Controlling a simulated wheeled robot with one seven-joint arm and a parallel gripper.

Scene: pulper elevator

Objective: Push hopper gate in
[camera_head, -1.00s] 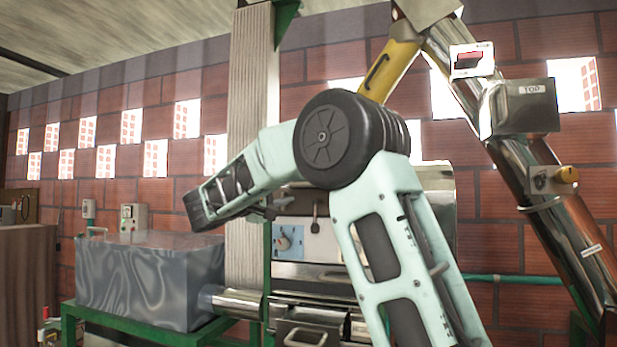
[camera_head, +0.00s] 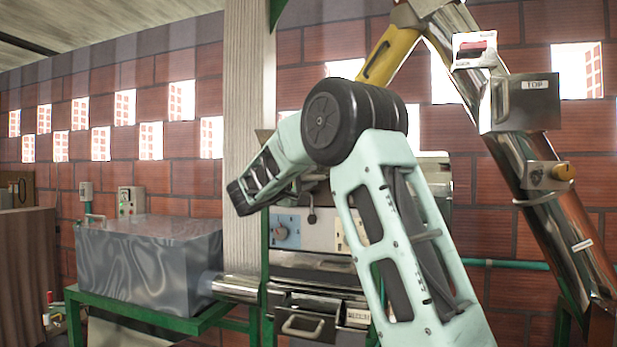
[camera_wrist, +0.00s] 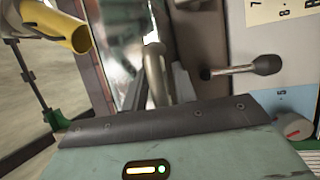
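No part is plainly labelled as the hopper gate, so I cannot tell for sure which one it is. In the wrist view a shiny curved metal bar (camera_wrist: 154,75), perhaps its handle, stands upright before a bright metal plate (camera_wrist: 120,45).
A black-knobbed lever (camera_wrist: 240,69) and panel lie right of the bar. A yellow pipe end (camera_wrist: 72,36) is at upper left. In the head view, a metal box (camera_head: 150,270) stands left, a handled drawer (camera_head: 303,327) low in the middle, and a slanted steel tube (camera_head: 560,225) right.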

